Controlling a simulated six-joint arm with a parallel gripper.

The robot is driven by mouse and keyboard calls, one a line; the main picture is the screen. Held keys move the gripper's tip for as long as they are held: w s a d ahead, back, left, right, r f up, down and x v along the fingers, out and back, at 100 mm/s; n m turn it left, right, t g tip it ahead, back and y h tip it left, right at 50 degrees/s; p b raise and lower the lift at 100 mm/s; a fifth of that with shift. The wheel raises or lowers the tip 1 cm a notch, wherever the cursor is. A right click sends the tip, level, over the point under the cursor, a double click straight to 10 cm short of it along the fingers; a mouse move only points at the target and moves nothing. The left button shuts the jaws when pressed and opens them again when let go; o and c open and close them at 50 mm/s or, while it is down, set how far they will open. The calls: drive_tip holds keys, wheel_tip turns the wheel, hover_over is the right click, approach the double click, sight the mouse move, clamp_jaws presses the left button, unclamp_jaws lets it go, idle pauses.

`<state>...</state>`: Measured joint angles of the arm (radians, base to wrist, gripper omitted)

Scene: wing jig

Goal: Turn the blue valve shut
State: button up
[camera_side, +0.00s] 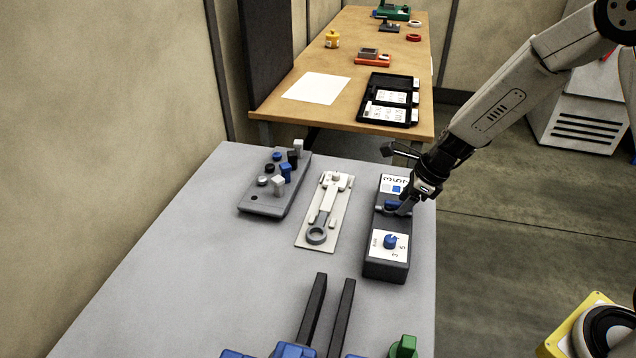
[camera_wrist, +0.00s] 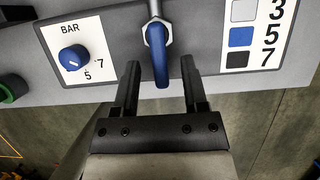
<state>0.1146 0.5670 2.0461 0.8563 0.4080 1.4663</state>
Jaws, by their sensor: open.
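The blue valve handle (camera_wrist: 162,68) sits on a metal nut and pipe in the wrist view, on the grey face of a dark box. In the side view the blue valve (camera_side: 391,204) shows small on the box (camera_side: 385,264), partly hidden by my gripper. My gripper (camera_wrist: 160,78) is open in the wrist view, with one finger on each side of the handle's lower end and a visible gap on both sides. In the side view my gripper (camera_side: 406,207) reaches the box from the upper right. Whether it touches the valve cannot be told.
A blue knob (camera_wrist: 73,58) marked BAR is left of the valve; a colour legend (camera_wrist: 256,35) is right. On the grey table (camera_side: 150,270) are a peg block (camera_side: 262,204), a white plate with a wrench-like part (camera_side: 325,208), and dark bars (camera_side: 313,310). A wooden table (camera_side: 285,120) stands behind.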

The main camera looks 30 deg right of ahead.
clamp_jaws()
drive_tip(key=shift+w+d+n, duration=0.1)
drive_tip(key=shift+n, duration=0.3)
drive_tip(key=n, duration=0.1)
drive_tip(key=n+g, duration=0.1)
drive_tip(key=n+y, duration=0.1)
drive_tip(key=shift+w+d+n, duration=0.3)
drive_tip(key=shift+w, duration=0.1)
drive_tip(key=n+g, duration=0.1)
drive_tip(key=n, duration=0.1)
drive_tip(key=w+n+g, duration=0.1)
drive_tip(key=n, duration=0.1)
drive_tip(key=shift+w+d, duration=0.1)
drive_tip(key=shift+w, duration=0.05)
drive_tip(key=n+g, duration=0.1)
drive_tip(key=n, duration=0.1)
drive_tip(key=w+n, duration=0.1)
drive_tip(key=n, duration=0.2)
drive_tip(key=shift+w+g, duration=0.15)
drive_tip(key=shift+g, duration=0.25)
drive_tip(key=n, duration=0.1)
drive_tip(key=n+g, duration=0.1)
drive_tip(key=n, duration=0.1)
drive_tip(key=w+a+n+h, duration=0.1)
drive_tip(key=shift+n+g, duration=0.3)
